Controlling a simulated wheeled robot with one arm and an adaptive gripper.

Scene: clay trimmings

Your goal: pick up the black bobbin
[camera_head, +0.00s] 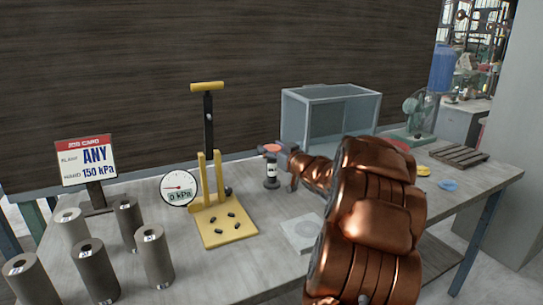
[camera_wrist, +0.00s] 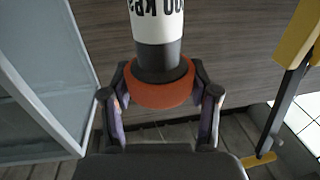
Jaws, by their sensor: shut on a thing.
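The black bobbin (camera_head: 271,171) is upright at the table's middle, black with a white label band and an orange-red top. In the wrist view the bobbin (camera_wrist: 158,62) shows its dark part, an orange collar and upside-down lettering ending in "kPa". My gripper (camera_head: 277,152) reaches in from the right at the height of the orange top. In the wrist view my gripper (camera_wrist: 162,92) has one finger on each side of the orange collar, shut on it. I cannot tell whether the bobbin's foot touches the table.
A yellow press (camera_head: 229,236) with small black pieces on its base and a round gauge (camera_head: 179,188) stand left of the bobbin. Several grey cylinders (camera_head: 95,270) and a job card (camera_head: 85,162) are farther left. A glass-sided case (camera_head: 292,117) stands behind. A pale square plate (camera_head: 303,232) lies in front.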

